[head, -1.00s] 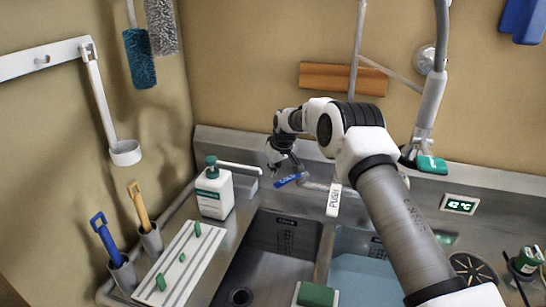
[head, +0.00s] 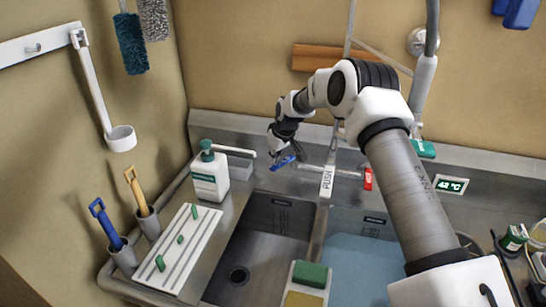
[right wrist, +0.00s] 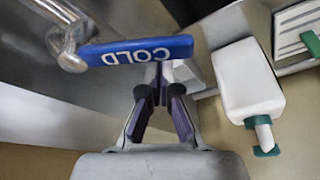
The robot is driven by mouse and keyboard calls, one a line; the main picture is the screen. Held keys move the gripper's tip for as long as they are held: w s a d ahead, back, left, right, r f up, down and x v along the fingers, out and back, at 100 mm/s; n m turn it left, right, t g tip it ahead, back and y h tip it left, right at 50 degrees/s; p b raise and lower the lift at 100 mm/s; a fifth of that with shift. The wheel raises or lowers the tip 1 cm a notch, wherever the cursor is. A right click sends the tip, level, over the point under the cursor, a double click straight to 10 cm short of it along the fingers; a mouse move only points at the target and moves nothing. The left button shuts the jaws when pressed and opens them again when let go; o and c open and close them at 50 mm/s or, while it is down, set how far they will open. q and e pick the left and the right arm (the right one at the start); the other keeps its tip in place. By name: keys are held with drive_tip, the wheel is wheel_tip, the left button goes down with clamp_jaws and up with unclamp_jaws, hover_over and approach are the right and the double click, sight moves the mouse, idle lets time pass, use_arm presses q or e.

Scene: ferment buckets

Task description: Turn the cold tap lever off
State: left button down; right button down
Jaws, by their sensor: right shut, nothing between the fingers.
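The cold tap lever (head: 284,162) is a blue bar at the left end of the tap on the back of the sink. In the right wrist view, the blue lever (right wrist: 140,50) shows the word COLD upside down and joins a metal tap body at the left. My right gripper (head: 277,151) is shut and empty at the lever. In the right wrist view, the fingertips of my right gripper (right wrist: 158,78) meet at the lever's edge, near its middle; I cannot tell whether they touch. My left gripper is not in view.
A white soap bottle (head: 209,178) with a green pump stands left of the lever. A white PUSH tag (head: 327,182) and a red lever (head: 367,178) are to the right. Below are an empty basin (head: 262,245) and a water-filled one (head: 365,262).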

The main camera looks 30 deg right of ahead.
sight(281, 167)
drive_tip(key=shift+s, duration=0.8)
drive_tip(key=shift+s+d+p, duration=0.2)
drive_tip(key=shift+s, duration=0.35)
drive_tip(key=shift+s+d+p, duration=0.15)
drive_tip(key=shift+s, duration=0.5)
drive_tip(key=shift+s+f, duration=0.1)
drive_tip(key=shift+f, duration=0.15)
